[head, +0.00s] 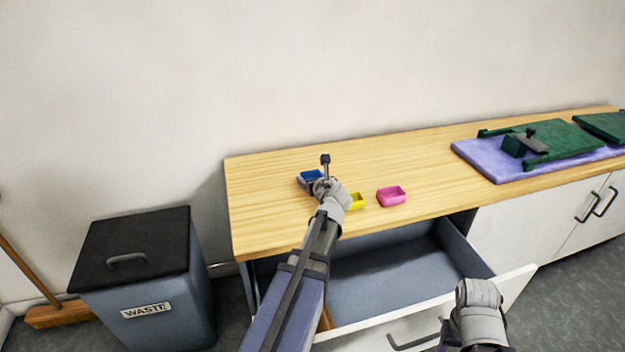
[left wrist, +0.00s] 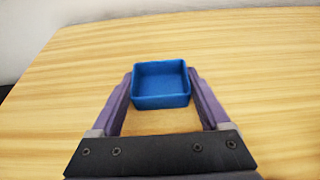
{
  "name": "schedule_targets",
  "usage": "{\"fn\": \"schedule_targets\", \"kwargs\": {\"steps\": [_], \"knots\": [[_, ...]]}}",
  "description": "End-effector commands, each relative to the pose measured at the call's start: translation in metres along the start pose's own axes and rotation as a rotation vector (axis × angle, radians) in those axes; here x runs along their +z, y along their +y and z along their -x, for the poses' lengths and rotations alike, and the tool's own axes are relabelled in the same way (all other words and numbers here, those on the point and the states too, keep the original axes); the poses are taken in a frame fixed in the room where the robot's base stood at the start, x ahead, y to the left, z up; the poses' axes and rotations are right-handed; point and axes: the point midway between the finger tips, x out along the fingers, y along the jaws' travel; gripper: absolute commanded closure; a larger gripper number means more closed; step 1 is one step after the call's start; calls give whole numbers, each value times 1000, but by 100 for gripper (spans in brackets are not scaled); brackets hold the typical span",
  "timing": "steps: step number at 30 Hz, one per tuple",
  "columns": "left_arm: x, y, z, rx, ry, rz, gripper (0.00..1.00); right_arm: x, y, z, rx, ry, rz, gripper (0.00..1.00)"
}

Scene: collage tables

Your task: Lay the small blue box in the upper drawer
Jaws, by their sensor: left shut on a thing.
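The small blue box (head: 311,174) is an open-topped tray at the left part of the wooden counter. My left gripper (left wrist: 160,92) is shut on it, with a purple finger against each side in the left wrist view. The box (left wrist: 161,80) sits upright and looks at or just above the counter surface. The upper drawer (head: 400,272) is pulled open below the counter's front edge, and its visible grey floor is bare. My left arm hides its left part. My right gripper (head: 478,298) is over the drawer's right front; its fingers cannot be made out.
A yellow box (head: 357,201) and a pink box (head: 391,196) stand right of my left gripper on the counter (head: 270,220). A purple mat (head: 480,160) with green boards (head: 570,140) lies farther right. A waste bin (head: 140,280) and a broom (head: 55,315) stand at left.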

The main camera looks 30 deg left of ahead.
Motion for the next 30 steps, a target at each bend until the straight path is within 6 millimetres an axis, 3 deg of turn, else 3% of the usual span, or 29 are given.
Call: {"fn": "schedule_targets", "kwargs": {"steps": [6,16,30], "knots": [[0,0,0,0,0,0,0,0,0,0,0,0,0,38],[5,0,4,0,0,0,0,0,1,6,0,0,-1,38],[5,1,96,-3,0,-1,0,2,3,41,-6,-1,-2,38]]}}
